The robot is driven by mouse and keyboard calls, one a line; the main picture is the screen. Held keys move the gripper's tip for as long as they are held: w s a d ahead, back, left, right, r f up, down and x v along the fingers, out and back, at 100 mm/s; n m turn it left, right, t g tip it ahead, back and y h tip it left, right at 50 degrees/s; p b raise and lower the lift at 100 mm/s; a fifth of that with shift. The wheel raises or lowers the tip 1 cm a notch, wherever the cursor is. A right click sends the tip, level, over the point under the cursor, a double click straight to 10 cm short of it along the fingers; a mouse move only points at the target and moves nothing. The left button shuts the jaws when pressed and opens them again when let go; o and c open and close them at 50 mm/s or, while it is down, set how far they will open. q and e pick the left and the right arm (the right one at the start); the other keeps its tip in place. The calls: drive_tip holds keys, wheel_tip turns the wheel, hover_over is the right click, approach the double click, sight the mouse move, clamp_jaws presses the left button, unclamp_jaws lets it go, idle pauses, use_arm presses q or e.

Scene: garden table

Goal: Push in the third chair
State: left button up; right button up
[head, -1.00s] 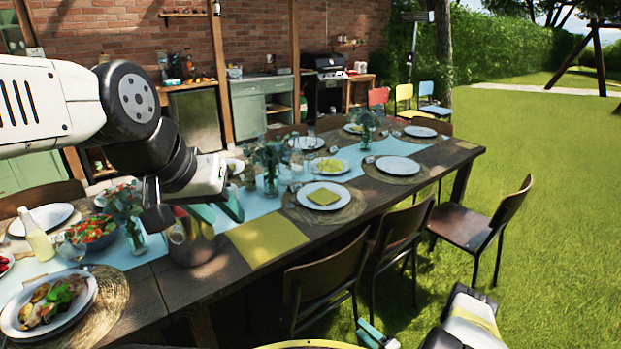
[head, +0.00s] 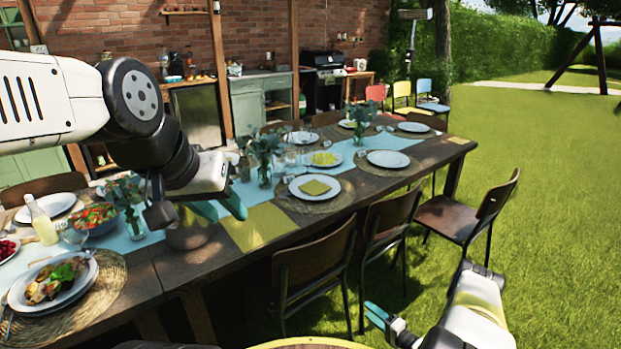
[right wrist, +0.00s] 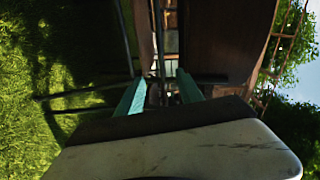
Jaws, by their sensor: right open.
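Three dark wooden chairs with black metal legs line the near side of the table (head: 170,268): a near one (head: 312,265), a middle one (head: 388,225) and a far one (head: 490,200). The far chair stands on the grass, turned and pulled out from the table. My right gripper (head: 378,316) is open and empty, low in front of the chairs. In the right wrist view its teal fingers (right wrist: 160,92) are apart, with dark chair parts beyond. My left gripper (head: 218,208) is over the table in front of a metal pot; its teal fingers look apart.
The table carries plates (head: 314,188), a salad bowl (head: 92,217), a bottle (head: 41,222) and a metal pot (head: 188,234). A yellow-rimmed round surface (head: 310,345) is at the bottom edge. Open grass (head: 560,250) lies to the right.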

drive_tip(key=w+d+r+n+g+h, duration=0.1)
drive_tip(key=w+d+r+n+h, duration=0.15)
drive_tip(key=w+d+r, duration=0.45)
drive_tip(key=w+d+r+n+h, duration=0.1)
drive_tip(key=w+d+r+h, duration=0.15)
drive_tip(key=w+r, duration=0.75)
wheel_tip(320, 180, up, 24)
drive_tip(key=r+n+g+h, duration=0.1)
drive_tip(key=n+h, duration=0.1)
drive_tip(key=h, duration=0.2)
drive_tip(key=s+a+r+g+h, duration=0.1)
drive_tip(key=s+a+r, duration=0.2)
drive_tip(key=s+r, duration=0.45)
drive_tip(key=s+a+r+g, duration=0.1)
drive_tip(key=s+a+r, duration=0.2)
drive_tip(key=s+r, duration=0.45)
drive_tip(key=s+a+r+n+g, duration=0.1)
drive_tip(key=s+a, duration=0.2)
drive_tip(key=s, duration=0.6)
drive_tip(key=s+a+r+n+g+y, duration=0.1)
drive_tip(key=s+a, duration=0.3)
drive_tip(key=s, duration=0.5)
drive_tip(key=s+a+r+n+g+y, duration=0.1)
drive_tip(key=s+a, duration=0.3)
drive_tip(key=s, duration=0.6)
drive_tip(key=shift+r+n, duration=0.65)
drive_tip(key=shift+r, duration=0.05)
